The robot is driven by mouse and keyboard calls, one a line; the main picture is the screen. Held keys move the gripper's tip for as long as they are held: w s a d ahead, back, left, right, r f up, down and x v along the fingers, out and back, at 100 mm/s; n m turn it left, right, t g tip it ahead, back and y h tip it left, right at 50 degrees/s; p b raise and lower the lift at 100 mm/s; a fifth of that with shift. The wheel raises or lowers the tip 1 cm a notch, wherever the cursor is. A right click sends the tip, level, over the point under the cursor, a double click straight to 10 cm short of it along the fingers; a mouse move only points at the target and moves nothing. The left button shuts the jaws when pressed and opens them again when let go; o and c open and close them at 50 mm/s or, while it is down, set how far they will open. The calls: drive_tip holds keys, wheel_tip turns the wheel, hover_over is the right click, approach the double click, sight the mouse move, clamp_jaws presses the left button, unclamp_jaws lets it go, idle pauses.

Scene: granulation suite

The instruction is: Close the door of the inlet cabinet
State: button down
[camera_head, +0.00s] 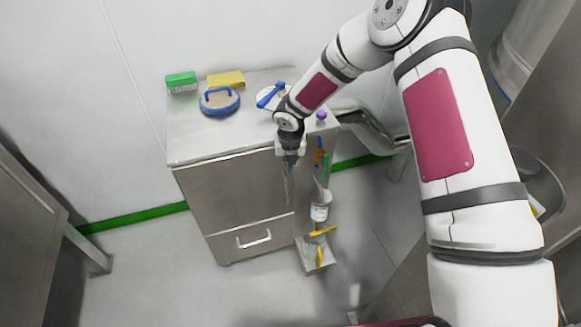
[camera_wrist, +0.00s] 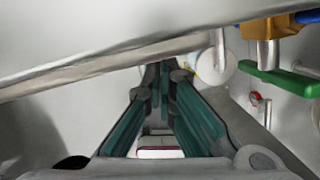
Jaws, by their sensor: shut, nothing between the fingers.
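The cabinet (camera_head: 230,143) is a steel unit with a pale top. Its upper front panel (camera_head: 232,192), which looks like the door, faces me above a lower panel with a bar handle (camera_head: 254,239). I cannot tell whether the upper panel is fully flush or slightly ajar. My gripper (camera_head: 287,198) points down by the right front edge of that panel. In the wrist view, the shut, empty fingers (camera_wrist: 160,70) reach toward a slanted pale edge (camera_wrist: 100,66). Whether they touch it is unclear.
A green brush (camera_head: 181,81), a yellow block (camera_head: 226,79) and a blue-handled round item (camera_head: 219,101) lie on the cabinet top. Floor in front is clear.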

drive_tip(key=shift+w+r, duration=0.2)
drive_tip(key=shift+w, duration=0.1)
drive_tip(key=s+v, duration=0.1)
drive_tip(key=v, duration=1.1)
drive_tip(key=s+d+r+m+h+p, duration=0.2)
drive_tip(key=s+d+r+m, duration=0.4)
drive_tip(key=s+r+m, duration=0.45)
drive_tip(key=s+d+r+m+h+p, duration=0.1)
drive_tip(key=s+d+r+m+p, duration=0.1)
drive_tip(key=s+d+r+m, duration=0.85)
drive_tip(key=s+a+r+m+y+p, duration=0.1)
drive_tip(key=s+r+m, duration=0.4)
drive_tip(key=s+m, duration=0.2)
drive_tip(key=s+a+r+m+t+y+p, duration=0.1)
drive_tip(key=s+r+m+y+p, duration=0.1)
drive_tip(key=s+r+m, duration=0.3)
drive_tip(key=shift+s+a+m, duration=0.25)
drive_tip(key=shift+s+m, duration=1.25)
drive_tip(key=shift+s, duration=1.65)
